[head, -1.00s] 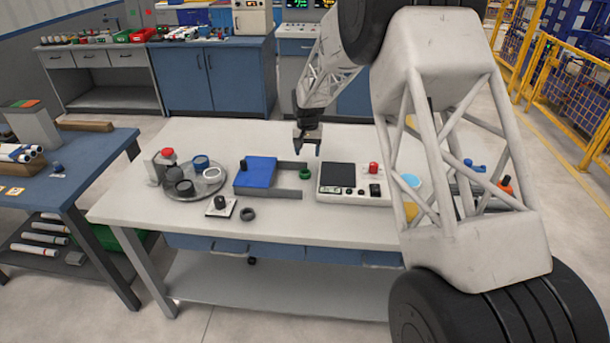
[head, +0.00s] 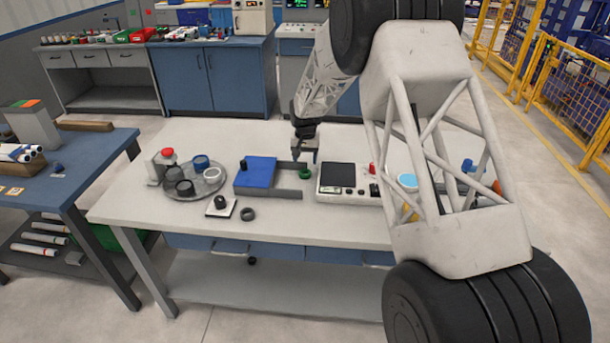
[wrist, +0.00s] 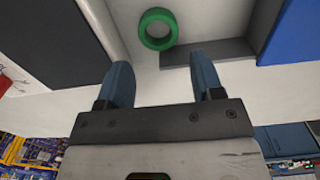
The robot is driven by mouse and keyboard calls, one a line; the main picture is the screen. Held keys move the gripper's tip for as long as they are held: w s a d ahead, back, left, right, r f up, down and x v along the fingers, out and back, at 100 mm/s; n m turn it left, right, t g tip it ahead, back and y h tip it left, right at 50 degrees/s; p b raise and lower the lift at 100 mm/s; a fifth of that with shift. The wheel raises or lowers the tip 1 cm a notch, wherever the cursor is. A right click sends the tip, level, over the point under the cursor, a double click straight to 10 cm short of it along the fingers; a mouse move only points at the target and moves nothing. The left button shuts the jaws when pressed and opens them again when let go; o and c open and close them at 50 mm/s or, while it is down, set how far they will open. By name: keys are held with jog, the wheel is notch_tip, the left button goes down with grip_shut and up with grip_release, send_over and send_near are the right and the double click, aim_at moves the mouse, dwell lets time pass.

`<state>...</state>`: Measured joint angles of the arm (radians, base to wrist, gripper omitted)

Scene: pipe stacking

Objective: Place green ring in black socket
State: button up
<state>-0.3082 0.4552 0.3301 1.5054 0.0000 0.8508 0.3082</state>
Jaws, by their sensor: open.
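The green ring (head: 305,175) lies on the table between the blue block and the white control box. In the wrist view the green ring (wrist: 158,45) is just beyond my fingertips, roughly centred between them, with its hole facing the camera. My gripper (head: 306,157) is open and empty, above the ring and apart from it; its two blue-grey fingers (wrist: 165,75) are spread in the wrist view. Dark cup-like sockets stand on the round grey tray (head: 207,192) at left. A black one (head: 184,188) is at its front; I cannot tell for sure which is the black socket.
A blue block (head: 257,172) on a grey frame lies left of the ring. A control box (head: 348,191) stands right of it. A loose dark ring (head: 248,214) and a white plate with a black peg (head: 220,206) lie nearer the front edge.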

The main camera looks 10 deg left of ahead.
aim_at(305, 169)
jog(key=shift+f, duration=0.1)
jog(key=shift+s+f, duration=0.15)
jog(key=shift+f, duration=2.4)
jog(key=shift+c, duration=0.2)
jog(key=c, duration=0.7)
jog(key=shift+r, duration=0.1)
notch_tip(305, 169, up, 10)
jog(key=shift+d, duration=0.1)
